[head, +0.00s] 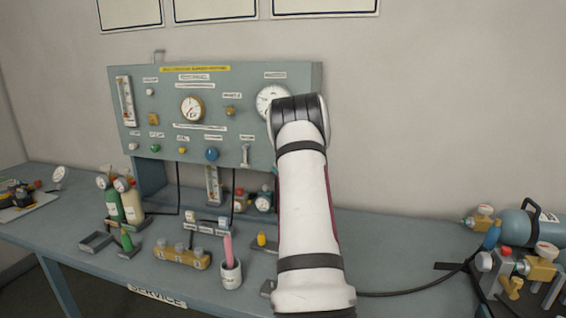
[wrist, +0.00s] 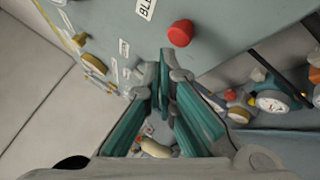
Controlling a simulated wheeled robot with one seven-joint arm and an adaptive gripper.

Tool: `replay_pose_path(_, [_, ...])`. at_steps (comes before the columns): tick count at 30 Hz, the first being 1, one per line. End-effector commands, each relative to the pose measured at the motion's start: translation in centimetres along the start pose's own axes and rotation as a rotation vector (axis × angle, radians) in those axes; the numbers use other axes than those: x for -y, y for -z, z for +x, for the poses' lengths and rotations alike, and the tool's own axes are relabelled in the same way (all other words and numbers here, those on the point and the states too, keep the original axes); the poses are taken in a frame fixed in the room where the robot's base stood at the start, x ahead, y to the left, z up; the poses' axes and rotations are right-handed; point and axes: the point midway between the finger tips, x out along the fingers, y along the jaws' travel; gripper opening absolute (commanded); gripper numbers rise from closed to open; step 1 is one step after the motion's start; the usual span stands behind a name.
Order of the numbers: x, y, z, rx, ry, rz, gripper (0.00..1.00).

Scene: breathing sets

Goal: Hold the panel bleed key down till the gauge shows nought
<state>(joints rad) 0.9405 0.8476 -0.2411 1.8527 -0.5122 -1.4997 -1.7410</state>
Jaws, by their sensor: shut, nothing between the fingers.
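The bleed key is a round red button (wrist: 181,33) on the grey-green panel (wrist: 235,22), beside a white label reading "BLE", cut off by the frame edge. My gripper (wrist: 165,62) is shut and empty, its fingertips just short of the red button in the wrist view; I see no contact. In the head view my arm hides the gripper and the button. A large white gauge (head: 267,98) sits at the panel's (head: 230,82) upper right, partly covered by my arm. A smaller yellow-rimmed gauge (head: 192,109) is left of it. Neither reading is legible.
The panel also carries several small knobs, including a blue one (head: 212,154). On the blue-grey bench (head: 75,218) stand small cylinders (head: 131,203), a cup with a pink stick (head: 231,273) and a brass block (head: 181,256). A blue tank (head: 520,228) with valves lies at right.

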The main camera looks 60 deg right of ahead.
Motion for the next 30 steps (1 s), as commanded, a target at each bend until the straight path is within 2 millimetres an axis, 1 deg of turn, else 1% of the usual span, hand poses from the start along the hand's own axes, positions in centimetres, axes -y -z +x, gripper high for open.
replay_pose_path(8, [-0.2,0.2,-0.2,-0.001,-0.001,0.001,0.0])
replay_pose_path(21, [-2.2,2.1,-2.9,-0.002,-0.001,0.002,0.0])
replay_pose_path(25, [-2.5,2.5,-3.4,-0.001,0.0,0.001,0.0])
replay_pose_path(30, [-2.6,2.6,-3.5,-0.001,-0.001,0.0,0.0])
